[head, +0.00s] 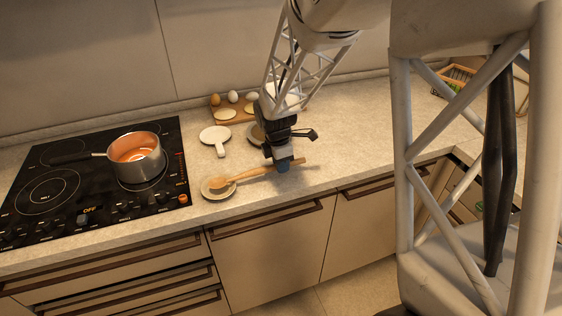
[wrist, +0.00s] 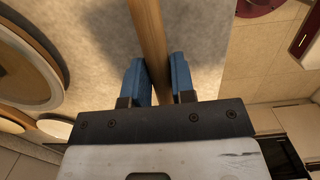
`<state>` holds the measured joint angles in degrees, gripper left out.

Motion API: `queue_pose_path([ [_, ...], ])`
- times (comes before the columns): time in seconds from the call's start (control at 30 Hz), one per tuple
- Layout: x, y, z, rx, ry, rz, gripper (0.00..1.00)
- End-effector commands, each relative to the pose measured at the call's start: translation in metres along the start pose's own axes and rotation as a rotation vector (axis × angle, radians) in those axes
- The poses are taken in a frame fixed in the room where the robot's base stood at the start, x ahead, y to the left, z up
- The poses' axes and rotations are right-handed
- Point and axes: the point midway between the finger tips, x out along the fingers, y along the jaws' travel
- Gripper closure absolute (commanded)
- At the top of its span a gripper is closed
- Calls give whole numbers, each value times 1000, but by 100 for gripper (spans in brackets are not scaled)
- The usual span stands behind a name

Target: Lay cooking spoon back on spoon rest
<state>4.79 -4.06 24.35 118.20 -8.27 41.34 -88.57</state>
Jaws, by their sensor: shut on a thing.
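The wooden cooking spoon (head: 245,175) lies roughly level near the counter's front edge, its head to the left and its handle tip to the right. My gripper (head: 283,164) points down and is shut on the handle; the handle (wrist: 149,30) also runs between the blue fingers (wrist: 158,80) in the wrist view. The spoon's head is over a small round pale dish (head: 212,193); whether it touches the dish I cannot tell. A white dish with a short handle (head: 214,135) lies farther back. Which of these two is the spoon rest I cannot tell for sure.
A wooden board (head: 232,115) with eggs stands at the back, and a round dish (head: 256,134) is partly hidden behind my arm. The counter right of my gripper is clear.

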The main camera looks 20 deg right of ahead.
Motion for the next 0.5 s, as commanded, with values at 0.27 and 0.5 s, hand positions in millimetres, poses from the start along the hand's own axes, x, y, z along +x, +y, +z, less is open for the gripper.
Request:
queue_pose_path([
  [0.27,0,0,0,0,0,0,100],
  [0.5,0,0,0,0,0,0,55],
])
